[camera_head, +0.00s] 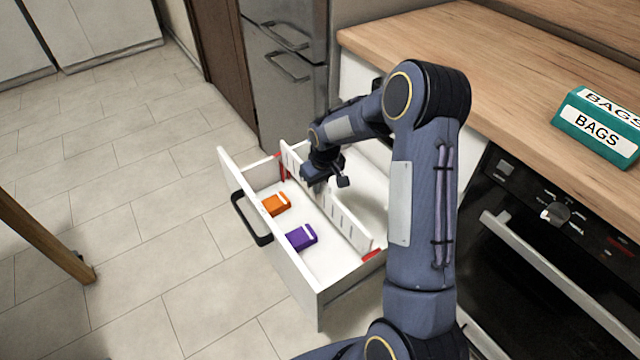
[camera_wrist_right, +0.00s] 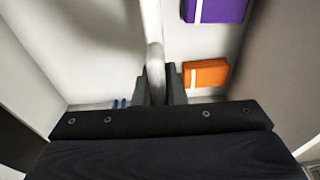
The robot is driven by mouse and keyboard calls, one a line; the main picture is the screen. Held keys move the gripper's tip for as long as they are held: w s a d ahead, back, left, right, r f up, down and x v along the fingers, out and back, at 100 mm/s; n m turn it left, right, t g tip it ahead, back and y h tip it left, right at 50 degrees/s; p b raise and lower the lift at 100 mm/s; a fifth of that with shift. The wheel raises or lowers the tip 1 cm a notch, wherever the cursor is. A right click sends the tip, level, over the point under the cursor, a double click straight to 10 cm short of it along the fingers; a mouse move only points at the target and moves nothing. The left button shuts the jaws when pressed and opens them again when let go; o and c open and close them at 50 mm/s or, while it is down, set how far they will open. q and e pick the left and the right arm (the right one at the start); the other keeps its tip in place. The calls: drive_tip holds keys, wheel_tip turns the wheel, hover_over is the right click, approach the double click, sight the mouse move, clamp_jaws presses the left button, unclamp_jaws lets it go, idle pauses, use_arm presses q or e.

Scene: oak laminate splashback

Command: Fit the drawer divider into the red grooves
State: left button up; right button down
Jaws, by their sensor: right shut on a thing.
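The white drawer divider (camera_head: 345,225) is a long slotted panel standing upright along the open white drawer (camera_head: 290,278). My right gripper (camera_head: 322,184) is shut on its top edge, nearer the far end. In the right wrist view the divider (camera_wrist_right: 153,28) runs up between the fingers (camera_wrist_right: 158,84). One red groove mark (camera_head: 282,168) shows by the divider's far end and another (camera_head: 373,254) by its near end. The divider's ends are close to both marks; I cannot tell whether they sit inside them. Its bottom edge is partly hidden. My left gripper is out of view.
An orange box (camera_head: 276,204) and a purple box (camera_head: 301,237) lie in the front compartment. A green BAGS box (camera_head: 600,125) stands on the wooden worktop (camera_head: 490,70), above the oven.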

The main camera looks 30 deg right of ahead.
sight(320, 202)
drive_tip(key=shift+f+b, duration=1.1)
drive_tip(key=shift+f, duration=0.5)
drive_tip(key=shift+f, duration=0.1)
drive_tip(key=shift+f+b, duration=1.35)
drive_tip(key=shift+f, duration=0.35)
drive_tip(key=shift+f+b, duration=0.45)
drive_tip(key=shift+f, duration=0.15)
drive_tip(key=c, duration=1.4)
unclamp_jaws()
drive_tip(key=shift+r, duration=0.1)
